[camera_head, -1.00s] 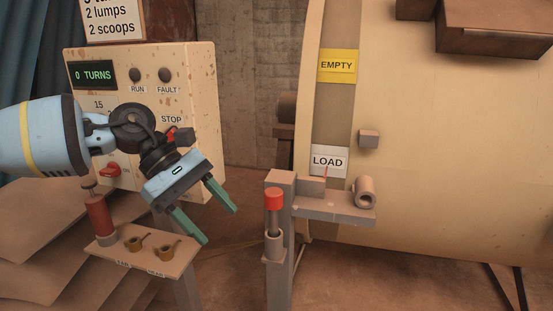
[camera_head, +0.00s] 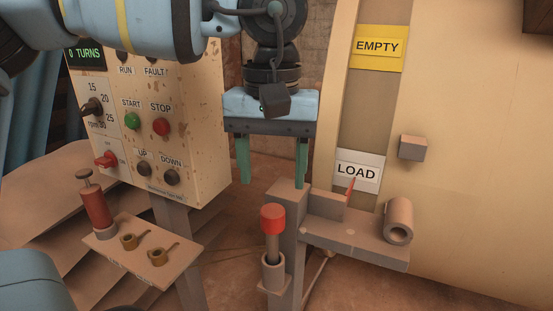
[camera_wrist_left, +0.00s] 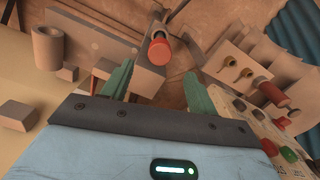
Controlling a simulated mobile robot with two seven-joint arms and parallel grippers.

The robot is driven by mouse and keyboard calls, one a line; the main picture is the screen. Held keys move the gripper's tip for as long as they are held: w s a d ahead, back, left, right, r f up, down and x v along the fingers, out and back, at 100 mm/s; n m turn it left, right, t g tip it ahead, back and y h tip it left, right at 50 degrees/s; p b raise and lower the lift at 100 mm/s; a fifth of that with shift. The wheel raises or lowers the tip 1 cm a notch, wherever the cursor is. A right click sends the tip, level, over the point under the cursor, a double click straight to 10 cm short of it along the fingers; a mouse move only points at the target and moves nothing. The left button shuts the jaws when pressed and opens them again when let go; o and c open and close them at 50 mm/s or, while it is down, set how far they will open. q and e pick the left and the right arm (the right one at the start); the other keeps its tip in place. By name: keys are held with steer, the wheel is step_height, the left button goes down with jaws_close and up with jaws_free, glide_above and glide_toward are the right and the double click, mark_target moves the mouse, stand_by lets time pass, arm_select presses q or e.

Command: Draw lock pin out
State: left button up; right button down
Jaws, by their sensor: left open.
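The lock pin (camera_head: 273,220) has a red cap and a dark shaft. It stands upright in a small holder tube (camera_head: 273,271) on the side of a post. Its red top also shows in the left wrist view (camera_wrist_left: 159,50). My left gripper (camera_head: 271,183) is open and empty, fingers pointing down, above the pin and apart from it. In the left wrist view its green fingers (camera_wrist_left: 158,80) are spread, with the pin beyond them. My right gripper does not show.
A bracket shelf (camera_head: 350,238) with a hollow sleeve (camera_head: 397,220) extends right of the post, before the large drum (camera_head: 480,150) marked EMPTY and LOAD. The control panel (camera_head: 150,125) stands at left. A small shelf (camera_head: 145,255) holds a red-bodied plunger (camera_head: 95,205) and two brass scoops.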

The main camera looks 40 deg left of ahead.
mark_target(273, 208)
arm_select(q)
step_height(273, 208, down, 6)
steer(key=shift+r, duration=0.1)
steer(key=shift+w+f, duration=0.1)
steer(key=shift+f, duration=0.7)
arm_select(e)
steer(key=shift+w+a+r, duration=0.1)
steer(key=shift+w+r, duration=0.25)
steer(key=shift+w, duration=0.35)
